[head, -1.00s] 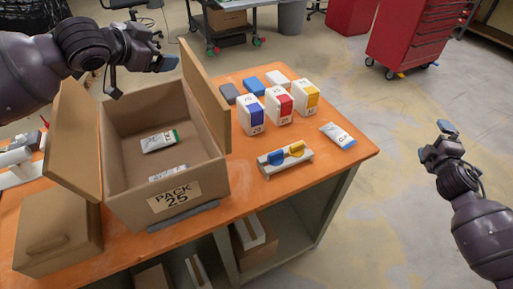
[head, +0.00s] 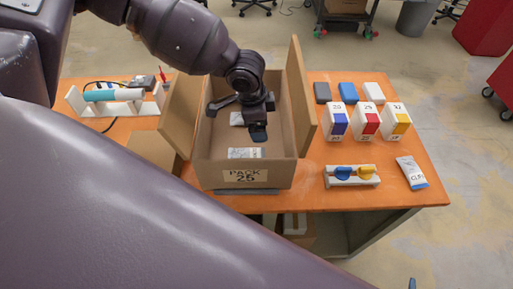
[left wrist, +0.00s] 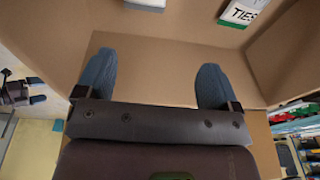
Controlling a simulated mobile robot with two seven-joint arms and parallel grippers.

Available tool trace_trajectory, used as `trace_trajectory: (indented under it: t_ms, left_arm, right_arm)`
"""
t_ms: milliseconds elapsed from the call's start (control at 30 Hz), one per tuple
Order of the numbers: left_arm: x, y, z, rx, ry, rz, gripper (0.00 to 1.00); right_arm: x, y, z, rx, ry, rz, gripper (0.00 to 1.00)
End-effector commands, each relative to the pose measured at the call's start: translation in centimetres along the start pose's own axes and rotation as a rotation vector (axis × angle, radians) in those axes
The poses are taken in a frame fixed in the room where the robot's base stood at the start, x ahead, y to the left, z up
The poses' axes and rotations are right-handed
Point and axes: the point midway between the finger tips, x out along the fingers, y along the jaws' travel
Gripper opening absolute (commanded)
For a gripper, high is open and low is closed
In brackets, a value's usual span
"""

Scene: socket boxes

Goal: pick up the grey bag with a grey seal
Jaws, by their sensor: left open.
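The open carton marked PACK 25 (head: 246,176) stands on the orange table. A pale grey bag (head: 244,153) lies on its floor near the front wall; its seal is too small to make out now. A second bag (head: 237,118) lies farther back, partly hidden by my arm. The left wrist view shows a white bag lettered TIES with a green edge (left wrist: 240,12) and another pale bag (left wrist: 146,4) cut by the top edge. My left gripper (head: 252,118) is open and empty over the carton, its fingers apart in the left wrist view (left wrist: 155,80). One fingertip of my right gripper (head: 412,283) shows.
Raised flaps (head: 299,95) flank the carton. A white rack (head: 118,99) is at left.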

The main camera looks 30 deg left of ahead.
Motion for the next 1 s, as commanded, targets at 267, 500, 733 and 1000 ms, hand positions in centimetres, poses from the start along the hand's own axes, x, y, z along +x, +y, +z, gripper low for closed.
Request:
trace_trajectory:
  t_ms: [267, 500, 733, 1000]
  left_arm:
    - [0.2, 1.2, 4.2, -0.001, -0.147, 0.056, 0.87]
    - [1.9, 1.6, 5.1, -0.002, -0.17, 0.065, 0.87]
    - [5.0, 1.8, 5.6, -0.001, -0.169, 0.063, 0.87]
    - [6.5, 2.0, 5.8, -0.001, -0.167, 0.063, 0.87]
  right_arm:
    - [-4.0, -3.5, 0.0, 0.246, -0.036, -0.047, 1.0]
    - [-4.4, -4.0, 0.0, 0.281, -0.039, -0.052, 1.0]
    - [-4.4, -4.0, 0.0, 0.279, -0.039, -0.051, 1.0]
    - [-4.5, -4.0, 0.0, 0.278, -0.04, -0.051, 1.0]
